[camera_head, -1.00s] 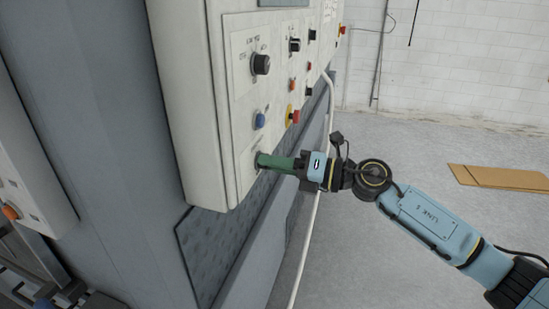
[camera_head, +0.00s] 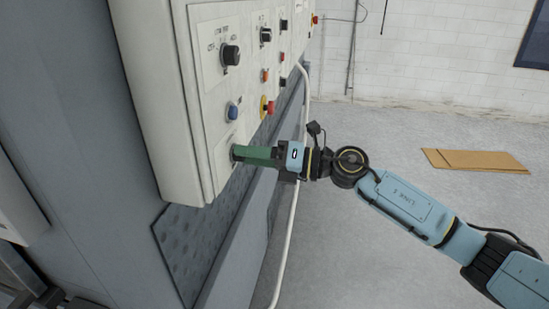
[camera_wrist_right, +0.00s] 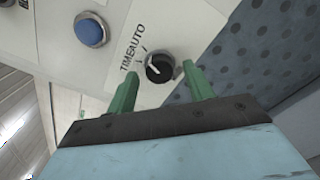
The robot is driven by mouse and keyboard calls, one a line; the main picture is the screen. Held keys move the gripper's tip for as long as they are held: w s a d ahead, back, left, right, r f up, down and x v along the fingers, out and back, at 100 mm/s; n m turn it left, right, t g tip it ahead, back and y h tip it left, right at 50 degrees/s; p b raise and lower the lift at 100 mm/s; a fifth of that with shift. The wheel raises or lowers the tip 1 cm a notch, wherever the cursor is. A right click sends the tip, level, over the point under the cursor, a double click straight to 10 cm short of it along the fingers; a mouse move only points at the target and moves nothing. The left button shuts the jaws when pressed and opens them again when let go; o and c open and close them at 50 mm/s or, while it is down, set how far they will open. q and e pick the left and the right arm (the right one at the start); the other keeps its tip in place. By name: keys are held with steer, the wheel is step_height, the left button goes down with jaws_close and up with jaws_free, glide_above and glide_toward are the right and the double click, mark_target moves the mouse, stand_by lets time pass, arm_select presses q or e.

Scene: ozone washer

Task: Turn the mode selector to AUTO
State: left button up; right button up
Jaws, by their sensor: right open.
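The mode selector is a round black knob (camera_wrist_right: 160,67) with a pale pointer mark, on a white plate lettered TIME and AUTO, in the right wrist view. My right gripper (camera_wrist_right: 158,85) is open, with one green finger on each side of the knob. Small gaps seem to show between fingers and knob; I cannot tell whether either touches. The pointer seems to lie off the AUTO lettering. In the head view my right gripper (camera_head: 240,154) reaches the lower part of the control panel (camera_head: 212,130) and hides the knob. My left gripper is not in view.
A blue button (camera_head: 232,111) sits just above the selector, also in the wrist view (camera_wrist_right: 90,30). A red button on yellow (camera_head: 266,107) is beside it. A larger black knob (camera_head: 230,55) is higher up. Cardboard (camera_head: 475,160) lies on the open floor at right.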

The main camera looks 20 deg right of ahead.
steer(key=b+v, duration=0.4)
steer(key=v, duration=0.9)
